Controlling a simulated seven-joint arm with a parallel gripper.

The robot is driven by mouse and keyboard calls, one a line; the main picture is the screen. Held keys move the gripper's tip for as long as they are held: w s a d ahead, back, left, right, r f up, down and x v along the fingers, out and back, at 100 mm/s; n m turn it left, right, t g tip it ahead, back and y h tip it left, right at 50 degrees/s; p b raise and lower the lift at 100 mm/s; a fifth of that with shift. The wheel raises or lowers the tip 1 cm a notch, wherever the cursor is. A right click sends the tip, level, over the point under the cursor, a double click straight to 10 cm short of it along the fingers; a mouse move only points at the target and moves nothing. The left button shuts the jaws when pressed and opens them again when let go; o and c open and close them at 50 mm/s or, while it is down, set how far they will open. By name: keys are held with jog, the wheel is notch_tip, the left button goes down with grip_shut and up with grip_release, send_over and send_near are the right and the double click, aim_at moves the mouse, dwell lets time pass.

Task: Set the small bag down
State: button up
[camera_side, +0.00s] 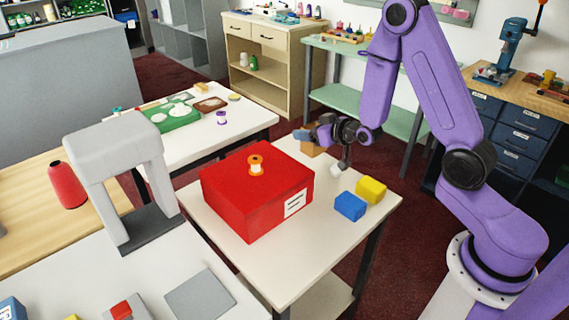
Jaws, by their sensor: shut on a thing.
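My gripper (343,163) points down over the right back part of the white table, to the right of the red box. It is shut on a small whitish thing (337,171), which I take to be the small bag. The bag is tiny in this view and its details cannot be made out. It appears to hang above the table top, behind the blue block; the exact gap cannot be told. The fingers are small and partly merge with the bag.
A large red box (258,195) with an orange-and-white spool (256,165) on it fills much of the white table (290,262). A blue block (350,206) and a yellow block (371,190) sit near its right edge. A brown box (312,149) is behind my gripper.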

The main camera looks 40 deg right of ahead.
aim_at(306, 149)
jog(key=f+x, duration=0.1)
jog(key=x, duration=0.4)
jog(key=s+d+f+x, duration=0.1)
jog(key=x, duration=0.5)
jog(key=f+x, duration=0.1)
jog(key=x, duration=0.4)
jog(key=shift+d+f, duration=0.25)
jog(key=shift+w+f, duration=0.1)
jog(key=shift+f, duration=1.6)
jog(key=shift+f, duration=0.15)
jog(key=o, duration=1)
jog(key=shift+r, duration=0.25)
jog(key=v, duration=1.2)
jog(key=shift+f, duration=0.1)
